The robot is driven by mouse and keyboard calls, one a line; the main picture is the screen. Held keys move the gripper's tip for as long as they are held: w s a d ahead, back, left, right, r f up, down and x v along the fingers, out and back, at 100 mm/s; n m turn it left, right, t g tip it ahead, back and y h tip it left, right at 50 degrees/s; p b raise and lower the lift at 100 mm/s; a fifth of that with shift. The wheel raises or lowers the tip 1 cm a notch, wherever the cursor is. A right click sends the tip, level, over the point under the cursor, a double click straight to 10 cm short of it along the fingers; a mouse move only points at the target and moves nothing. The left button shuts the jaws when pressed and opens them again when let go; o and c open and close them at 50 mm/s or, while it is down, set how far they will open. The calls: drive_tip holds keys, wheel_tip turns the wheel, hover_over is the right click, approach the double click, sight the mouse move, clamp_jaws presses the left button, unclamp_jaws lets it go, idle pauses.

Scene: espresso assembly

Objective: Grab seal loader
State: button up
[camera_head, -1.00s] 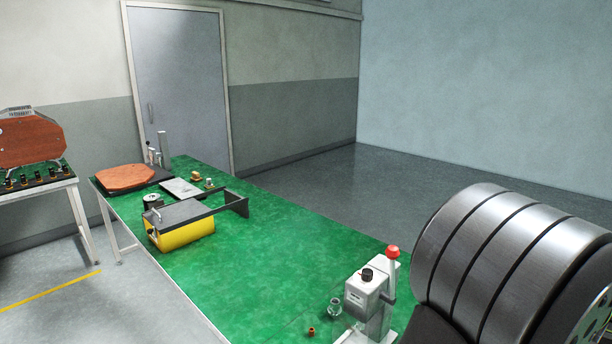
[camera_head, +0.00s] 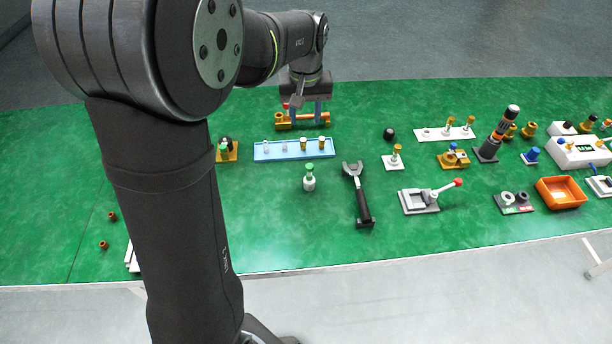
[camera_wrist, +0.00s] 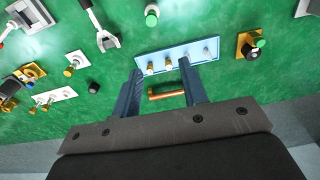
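No label marks the seal loader, so I cannot tell for certain which piece it is. A light blue tray (camera_head: 272,152) holds upright small pieces, some pale and some gold-topped; it also shows in the wrist view (camera_wrist: 190,49). An orange-brown bar on a gold-coloured base (camera_head: 285,121) lies just behind the tray. My gripper (camera_head: 304,112) is over that bar, fingers pointing down. In the wrist view, my gripper (camera_wrist: 160,72) has its fingers spread apart, with the bar (camera_wrist: 166,94) showing in the gap. I see no clear contact.
A green-capped bottle (camera_head: 309,178) and a dark fork-ended tool (camera_head: 358,194) lie in front. A gold block with a green-and-black piece (camera_head: 228,153) is left of the tray. A lever press (camera_head: 420,200) and an orange bin (camera_head: 561,193) are farther right.

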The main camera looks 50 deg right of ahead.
drive_tip(key=w+a+f+m+t+h, duration=0.1)
drive_tip(key=w+f, duration=0.2)
drive_tip(key=f, duration=0.2)
drive_tip(key=w+a+f+t+h, duration=0.1)
drive_tip(key=w+f+h, duration=0.1)
drive_tip(key=f, duration=0.3)
drive_tip(key=m+h, duration=0.6)
drive_tip(key=h, duration=0.3)
approach(308, 176)
drive_tip(key=x, duration=0.7)
drive_tip(key=shift+d+r, duration=0.15)
drive_tip(key=shift+d, duration=0.15)
drive_tip(key=shift+x, duration=2.6)
clamp_jaws()
